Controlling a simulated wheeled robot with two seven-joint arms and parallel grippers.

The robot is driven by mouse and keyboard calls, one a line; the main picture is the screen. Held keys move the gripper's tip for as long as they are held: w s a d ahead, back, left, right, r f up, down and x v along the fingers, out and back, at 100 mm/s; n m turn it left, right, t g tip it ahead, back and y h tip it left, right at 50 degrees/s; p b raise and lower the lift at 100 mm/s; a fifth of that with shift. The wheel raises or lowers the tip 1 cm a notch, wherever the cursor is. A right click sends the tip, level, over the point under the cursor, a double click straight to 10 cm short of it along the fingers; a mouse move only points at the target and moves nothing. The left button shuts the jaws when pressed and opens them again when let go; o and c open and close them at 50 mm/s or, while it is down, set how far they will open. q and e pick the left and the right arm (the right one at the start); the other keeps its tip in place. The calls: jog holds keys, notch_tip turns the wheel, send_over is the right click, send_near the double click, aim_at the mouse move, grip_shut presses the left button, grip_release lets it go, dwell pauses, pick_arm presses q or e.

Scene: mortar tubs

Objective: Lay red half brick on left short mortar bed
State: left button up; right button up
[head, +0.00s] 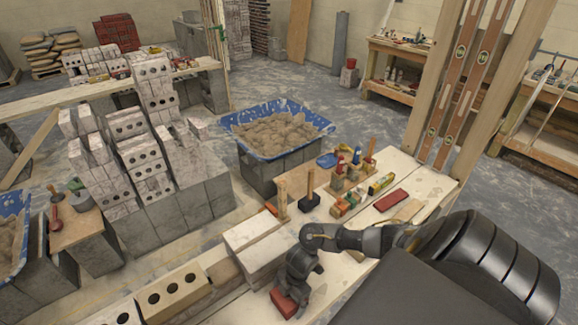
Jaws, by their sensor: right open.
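A small red block (283,304), which looks like the red half brick, lies at the bottom centre on the pale work surface. My right gripper (293,291) reaches down over it from the right, jaws open at the block. The fingers are dark and small, so I cannot tell whether they touch it. A row of cream bricks with dark holes (172,294) runs along the lower left. I cannot make out the left short mortar bed. My left gripper is not in view.
A pale block (256,247) stands just behind my right gripper. On the bench lie a flat red piece (391,200), a black-headed mallet (310,199) and small tools. A blue tub of mortar (238,131) stands behind, stacked bricks (140,165) at left. Upright levels (461,85) stand right.

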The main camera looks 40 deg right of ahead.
jog(key=shift+f, duration=0.25)
dwell(0.4)
jog(key=c, duration=1.6)
jog(key=shift+w+r, duration=0.1)
jog(key=shift+r, duration=0.1)
jog(key=shift+r, duration=0.55)
notch_tip(320, 180, up, 3)
jog(key=shift+f+p, duration=0.1)
jog(key=shift+p, duration=0.25)
jog(key=s+a+r, duration=0.3)
jog(key=s+a+r+p, duration=0.1)
jog(key=s+a+r, duration=0.2)
jog(key=s, duration=0.1)
jog(key=s+a+r+p, duration=0.1)
jog(key=s+a+r, duration=0.1)
jog(key=s+r, duration=0.1)
jog(key=shift+s+a+r, duration=0.15)
jog(key=shift+s+a, duration=0.25)
jog(key=shift+s, duration=0.1)
